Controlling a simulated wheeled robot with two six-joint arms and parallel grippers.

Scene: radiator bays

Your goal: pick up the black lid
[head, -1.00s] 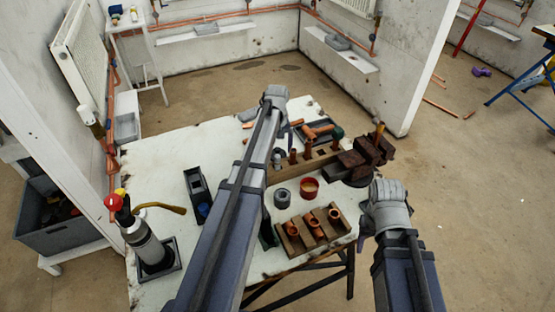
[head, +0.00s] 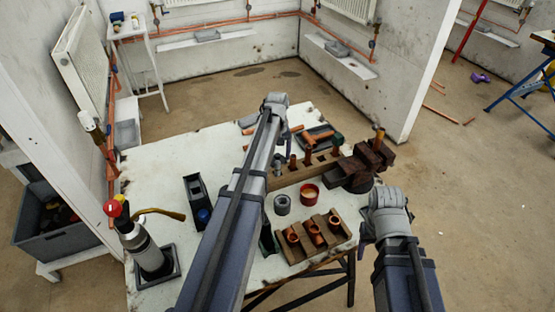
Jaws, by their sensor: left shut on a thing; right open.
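My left arm reaches across the white table (head: 150,200), and its gripper (head: 286,140) is low over the far part of the tabletop. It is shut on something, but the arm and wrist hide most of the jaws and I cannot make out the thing. I cannot pick out the black lid for certain. A red tin (head: 309,194) stands open with pale contents, beside a grey ring-shaped piece (head: 282,204). My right gripper (head: 366,243) is open and empty, off the table's right edge.
A wooden rack (head: 313,236) with copper fittings is at the near edge. A wooden block with copper pieces (head: 300,168) and a dark vice (head: 362,165) stand behind. A black holder (head: 197,192) and a gas torch (head: 143,245) are at left.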

